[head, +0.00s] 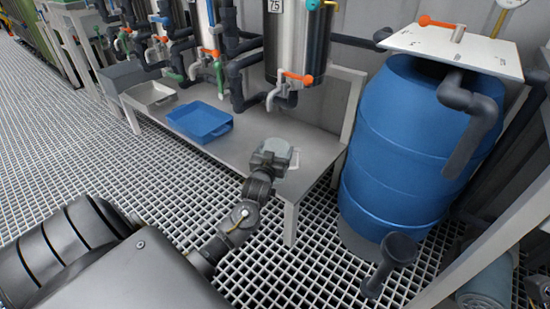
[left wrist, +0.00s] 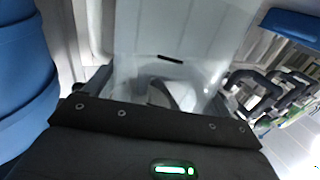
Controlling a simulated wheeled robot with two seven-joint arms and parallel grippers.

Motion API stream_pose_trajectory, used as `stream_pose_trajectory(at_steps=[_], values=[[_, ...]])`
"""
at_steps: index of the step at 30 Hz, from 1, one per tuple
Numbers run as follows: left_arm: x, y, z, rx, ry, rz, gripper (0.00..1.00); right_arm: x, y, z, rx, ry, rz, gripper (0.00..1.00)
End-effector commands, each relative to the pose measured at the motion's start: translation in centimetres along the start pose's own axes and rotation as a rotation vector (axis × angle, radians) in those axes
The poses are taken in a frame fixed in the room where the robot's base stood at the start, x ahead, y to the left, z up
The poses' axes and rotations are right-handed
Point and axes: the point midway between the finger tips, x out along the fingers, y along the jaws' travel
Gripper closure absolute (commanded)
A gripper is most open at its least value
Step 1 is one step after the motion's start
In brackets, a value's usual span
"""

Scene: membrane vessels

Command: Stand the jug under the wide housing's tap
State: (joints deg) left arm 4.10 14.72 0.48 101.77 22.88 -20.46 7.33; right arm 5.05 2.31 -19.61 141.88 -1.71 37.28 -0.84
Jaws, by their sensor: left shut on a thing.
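The wide steel housing (head: 297,45) hangs over the back of the grey bench. Its tap (head: 283,92) has an orange handle and a grey spout above the bench. My left gripper (head: 266,168) is shut on the clear jug (head: 275,151), over the bench's front right part, nearer to me than the tap and apart from it. In the left wrist view, the see-through jug (left wrist: 165,45) fills the middle above the dark gripper body. The fingers show dimly through it. My right gripper is not in view.
A blue tray (head: 200,121) and a pale metal tray (head: 149,97) sit on the bench (head: 262,142) to the left. A big blue barrel (head: 395,150) with a white lid board stands right of the bench. Dark pipes run beside the housing. Bare bench lies under the tap.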

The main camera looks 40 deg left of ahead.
Motion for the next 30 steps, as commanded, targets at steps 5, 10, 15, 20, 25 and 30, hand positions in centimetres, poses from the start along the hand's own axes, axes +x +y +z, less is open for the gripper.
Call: stream_pose_trajectory(at_steps=[5,10,15,20,25,30], values=[[0.0,0.0,1.4,0.000,0.001,-0.001,0.54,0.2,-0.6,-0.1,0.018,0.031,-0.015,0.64],[0.0,0.0,1.3,0.000,0.001,-0.001,0.54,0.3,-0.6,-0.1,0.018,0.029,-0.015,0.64],[0.0,0.0,1.6,0.000,0.000,-0.001,0.54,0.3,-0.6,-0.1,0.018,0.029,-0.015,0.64],[0.0,0.0,1.6,0.000,0.000,0.000,0.00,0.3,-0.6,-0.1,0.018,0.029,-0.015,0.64],[0.0,0.0,1.6,0.000,0.000,0.000,0.00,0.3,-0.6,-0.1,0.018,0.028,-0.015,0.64],[-0.9,0.0,1.2,0.000,-0.002,0.001,0.00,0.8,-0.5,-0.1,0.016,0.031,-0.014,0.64]])
